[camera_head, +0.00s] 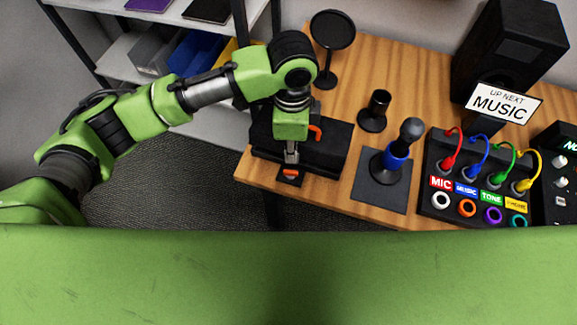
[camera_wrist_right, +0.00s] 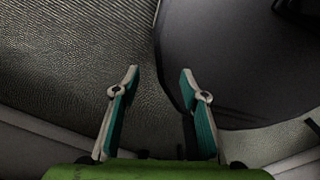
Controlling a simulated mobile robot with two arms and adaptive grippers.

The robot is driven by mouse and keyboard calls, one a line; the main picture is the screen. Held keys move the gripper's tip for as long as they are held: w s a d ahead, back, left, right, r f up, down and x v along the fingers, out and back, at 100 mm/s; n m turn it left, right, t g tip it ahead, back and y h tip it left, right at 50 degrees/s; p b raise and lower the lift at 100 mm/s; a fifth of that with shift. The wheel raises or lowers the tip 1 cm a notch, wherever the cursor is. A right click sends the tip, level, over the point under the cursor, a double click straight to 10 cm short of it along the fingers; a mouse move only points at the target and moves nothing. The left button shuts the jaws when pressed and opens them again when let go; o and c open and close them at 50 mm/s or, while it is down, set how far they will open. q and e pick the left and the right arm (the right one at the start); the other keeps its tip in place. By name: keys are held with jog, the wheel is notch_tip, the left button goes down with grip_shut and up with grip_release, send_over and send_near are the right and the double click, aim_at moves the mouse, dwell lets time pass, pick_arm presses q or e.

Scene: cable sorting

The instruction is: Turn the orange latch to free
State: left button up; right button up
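A black box-shaped fixture (camera_head: 335,150) sits near the left end of the wooden table. A curved orange piece (camera_head: 317,131) stands on it, just right of my left gripper. A second small orange piece (camera_head: 294,171) shows at the fixture's front, by the fingertips. I cannot tell which of them is the latch. My left gripper (camera_head: 291,155) points down over the fixture. Its fingers look close together, but whether they hold anything is hidden. My right gripper (camera_wrist_right: 159,80) is open and empty in the right wrist view, with its fingers apart above the floor.
A panel with coloured cables (camera_head: 480,190), a speaker (camera_head: 510,55) and a MUSIC sign (camera_head: 503,104) are further right. Bare wood (camera_head: 350,95) shows behind the fixture.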

aim_at(291, 171)
pick_arm(q)
notch_tip(291, 171, down, 9)
jog(key=shift+f, duration=0.6)
pick_arm(e)
jog(key=shift+w+r, duration=0.25)
jog(key=shift+w, duration=0.6)
pick_arm(q)
grip_shut()
pick_arm(e)
jog(key=shift+s, duration=0.2)
